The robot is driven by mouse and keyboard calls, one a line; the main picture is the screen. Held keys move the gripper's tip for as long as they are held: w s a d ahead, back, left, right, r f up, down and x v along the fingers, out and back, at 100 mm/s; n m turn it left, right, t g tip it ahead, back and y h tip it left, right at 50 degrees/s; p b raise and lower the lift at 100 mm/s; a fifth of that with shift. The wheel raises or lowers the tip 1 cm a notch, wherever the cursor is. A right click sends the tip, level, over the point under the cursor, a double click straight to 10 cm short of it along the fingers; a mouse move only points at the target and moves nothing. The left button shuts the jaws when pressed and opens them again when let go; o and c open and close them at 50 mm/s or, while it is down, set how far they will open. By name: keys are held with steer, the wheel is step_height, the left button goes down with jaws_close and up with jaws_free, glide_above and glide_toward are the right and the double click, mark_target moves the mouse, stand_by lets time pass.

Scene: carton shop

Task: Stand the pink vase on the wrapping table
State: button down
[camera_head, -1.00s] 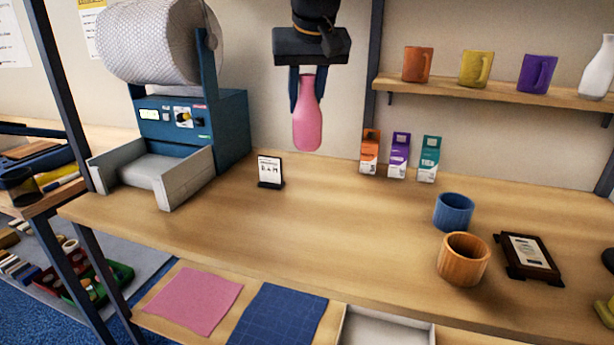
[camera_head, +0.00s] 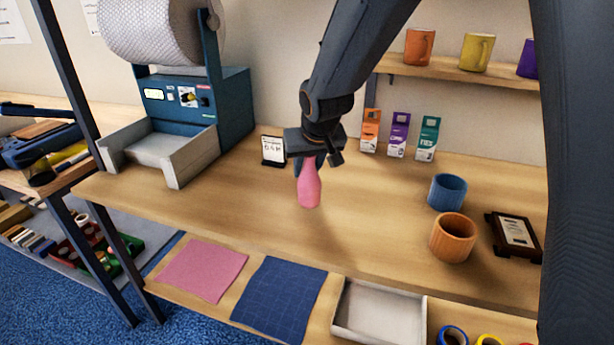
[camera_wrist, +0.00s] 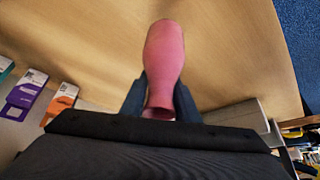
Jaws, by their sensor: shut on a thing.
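The pink vase (camera_head: 309,188) is upright or nearly so, held in my gripper (camera_head: 308,163) over the wooden wrapping table (camera_head: 240,200). My gripper is shut on the vase's neck from above. I cannot tell from the head view whether the vase's base touches the table or hangs just above it. In the wrist view the vase (camera_wrist: 164,62) sits between the two fingers (camera_wrist: 160,100), with its mouth toward the camera and wood behind it.
A small sign (camera_head: 273,150) stands behind the vase to the left, near the wrap dispenser (camera_head: 180,120). Several cartons (camera_head: 398,134) stand at the back. A blue cup (camera_head: 447,191), wooden cup (camera_head: 453,238) and framed plaque (camera_head: 513,236) are on the right. The table's front middle is clear.

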mark_target(311, 162)
steer(key=shift+f, duration=1.3)
steer(key=shift+f, duration=0.1)
steer(key=c, duration=1.4)
jaws_free()
steer(key=shift+o, duration=0.2)
steer(key=shift+s+r, duration=0.15)
steer(key=shift+r, duration=0.35)
steer(key=b+v, duration=0.1)
steer(key=v, duration=1)
steer(key=shift+s+d, duration=0.1)
steer(key=s+d+f+m+g, duration=0.1)
steer(key=s+d+f+g, duration=0.1)
steer(key=s+d+f, duration=0.4)
steer(key=s+d+f+m+g+h, duration=0.1)
steer(key=s+d+f+g, duration=0.2)
steer(key=s+d+f, duration=0.4)
steer(key=s+d, duration=0.3)
steer(key=s, duration=0.3)
steer(key=shift+f+m, duration=0.25)
steer(key=shift+m, duration=0.15)
steer(key=shift+d, duration=0.1)
